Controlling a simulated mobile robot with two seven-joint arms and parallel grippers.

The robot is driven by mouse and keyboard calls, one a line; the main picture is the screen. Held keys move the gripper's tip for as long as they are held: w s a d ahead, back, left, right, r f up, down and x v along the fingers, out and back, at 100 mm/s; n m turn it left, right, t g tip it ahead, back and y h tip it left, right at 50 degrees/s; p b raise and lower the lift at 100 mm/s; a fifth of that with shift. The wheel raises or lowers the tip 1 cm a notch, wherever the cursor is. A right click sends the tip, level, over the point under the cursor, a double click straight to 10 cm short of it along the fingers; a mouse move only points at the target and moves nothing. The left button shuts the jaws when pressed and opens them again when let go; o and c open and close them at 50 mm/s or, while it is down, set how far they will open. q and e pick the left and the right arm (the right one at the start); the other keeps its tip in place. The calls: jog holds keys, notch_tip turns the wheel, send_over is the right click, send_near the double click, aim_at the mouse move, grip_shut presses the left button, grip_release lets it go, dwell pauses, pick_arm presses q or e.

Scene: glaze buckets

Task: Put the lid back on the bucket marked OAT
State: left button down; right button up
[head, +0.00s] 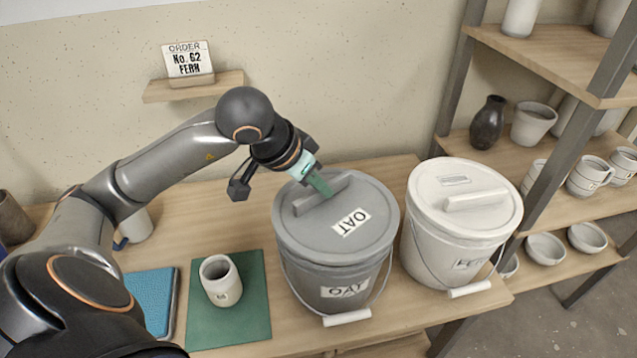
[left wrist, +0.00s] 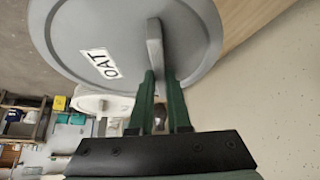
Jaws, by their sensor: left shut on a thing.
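The grey OAT bucket (head: 338,288) stands on the wooden table, with an OAT label on its front and a white grip on its wire handle. A grey lid (head: 375,200), also labelled OAT, is on top of it and covers its mouth. Whether the lid is fully seated I cannot tell. My left gripper (head: 320,187) comes from the upper left and is shut on the bar handle of the lid. In the left wrist view the green fingers (left wrist: 160,82) are at the lid's handle (left wrist: 154,45). My right gripper is not in view.
A cream bucket (head: 445,250) with its own lid stands close on the right. A cup (head: 220,282) stands on a green mat (head: 240,325), beside a blue book (head: 150,300). An order card (head: 187,62) sits on a wall shelf. A shelf rack (head: 560,150) with pottery is at the right.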

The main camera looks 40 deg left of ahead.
pick_arm(q)
jog(key=shift+f+b, duration=0.45)
jog(key=shift+b, duration=0.45)
dwell(0.8)
jog(key=shift+c, duration=1.6)
grip_release()
jog(key=shift+r+p, duration=2.7)
jog(key=shift+r, duration=0.85)
grip_shut()
